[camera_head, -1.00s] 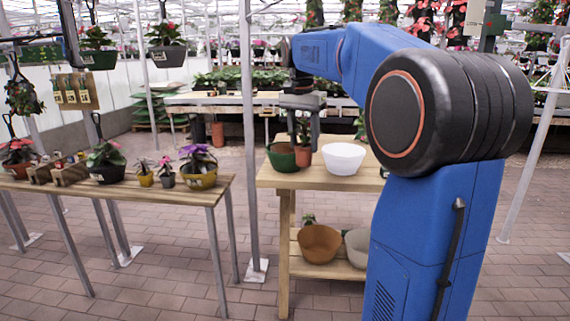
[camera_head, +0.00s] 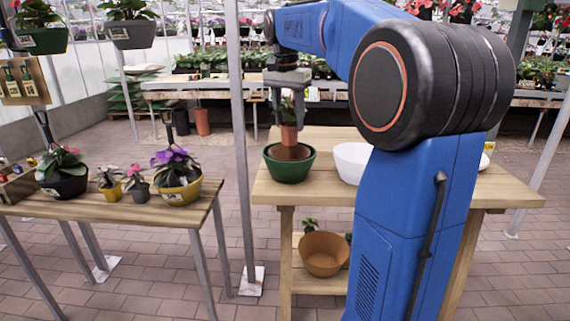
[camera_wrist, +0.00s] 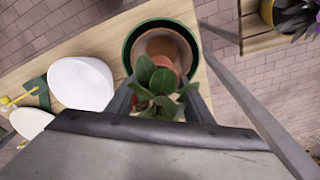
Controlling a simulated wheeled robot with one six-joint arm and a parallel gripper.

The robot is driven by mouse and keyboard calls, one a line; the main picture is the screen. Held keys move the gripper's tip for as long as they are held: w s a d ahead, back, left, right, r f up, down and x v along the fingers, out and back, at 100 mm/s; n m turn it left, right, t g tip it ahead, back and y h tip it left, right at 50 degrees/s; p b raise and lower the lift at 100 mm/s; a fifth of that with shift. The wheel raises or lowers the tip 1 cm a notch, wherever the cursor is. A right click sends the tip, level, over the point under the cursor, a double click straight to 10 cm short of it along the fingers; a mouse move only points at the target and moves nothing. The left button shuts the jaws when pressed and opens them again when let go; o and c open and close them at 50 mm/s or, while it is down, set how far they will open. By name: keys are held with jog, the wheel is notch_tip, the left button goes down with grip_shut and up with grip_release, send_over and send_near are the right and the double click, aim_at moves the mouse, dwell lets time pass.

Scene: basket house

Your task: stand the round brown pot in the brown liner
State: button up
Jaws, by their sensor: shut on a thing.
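The round brown pot (camera_head: 288,136), terracotta with a leafy plant in it, is upright between the fingers of my gripper (camera_head: 288,112). My gripper is shut on it. A brown liner (camera_head: 301,153) sits inside a green pot (camera_head: 289,174) on the wooden table. The held pot is over the liner; its base overlaps the liner in the picture, and I cannot tell whether they touch. In the wrist view, my gripper (camera_wrist: 160,98) and the plant's leaves partly hide the pot, with the liner (camera_wrist: 146,43) and the green rim (camera_wrist: 128,45) beyond.
A white bowl (camera_head: 351,162) stands right of the green pot, close beside it. A brown bowl (camera_head: 323,254) is on the lower shelf. A side table (camera_head: 120,213) with potted plants is at left. A grey post (camera_head: 241,150) stands between the tables.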

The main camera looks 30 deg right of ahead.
notch_tip(320, 180, down, 10)
jog(key=shift+r, duration=0.1)
dwell(0.4)
jog(key=o, duration=0.8)
jog(key=shift+o, duration=0.3)
jog(key=r, duration=0.4)
jog(key=a+r, duration=0.1)
jog(key=r, duration=0.7)
jog(key=shift+s+a, duration=0.15)
jog(key=shift+s, duration=0.15)
jog(key=s+a+f+n+t, duration=0.1)
jog(key=s+a+f+n, duration=0.3)
jog(key=s+f, duration=0.4)
jog(key=s+a+f+n+t, duration=0.1)
jog(key=s+a+f+n, duration=0.3)
jog(key=s+f, duration=0.5)
jog(key=s+a+f+n+t+y, duration=0.1)
jog(key=s+a+f+n, duration=0.3)
jog(key=s, duration=0.8)
notch_tip(320, 180, down, 5)
jog(key=shift+s+a+r+n+t, duration=0.25)
jog(key=shift+a+t, duration=0.35)
jog(key=shift+a, duration=0.55)
